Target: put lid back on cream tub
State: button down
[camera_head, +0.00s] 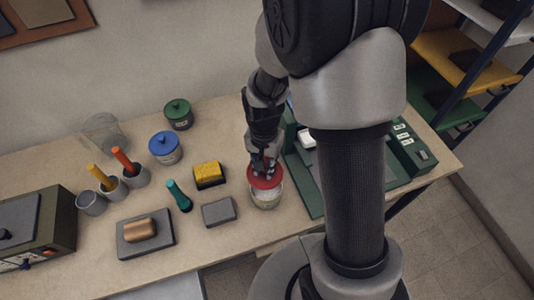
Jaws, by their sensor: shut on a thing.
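The cream tub (266,200) stands on the workbench near its front edge, left of the green machine. A red lid (264,182) is at the top of the tub, over its far side, and part of the white inside shows at the near side. My gripper (262,167) reaches down from above and is shut on the red lid. Whether the lid touches the rim cannot be told. My arm hides part of the bench to the right.
A grey block (219,212) and a yellow sponge (209,175) lie left of the tub. A blue-lidded tub (165,148), a green-lidded tub (179,114) and a glass jar (104,132) stand farther back. The green machine (302,178) is close on the right.

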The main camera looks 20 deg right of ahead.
jog(key=shift+s+r+m, duration=0.25)
jog(key=shift+m, duration=0.15)
jog(key=shift+s+f, duration=0.3)
jog(key=shift+f, duration=0.05)
jog(key=shift+f+b, duration=2.5)
jog(key=shift+f, duration=0.4)
jog(key=shift+f, duration=0.2)
jog(key=c, duration=1.4)
grip_release()
jog(key=shift+o, duration=0.4)
jog(key=o, duration=0.4)
jog(key=shift+o, duration=0.2)
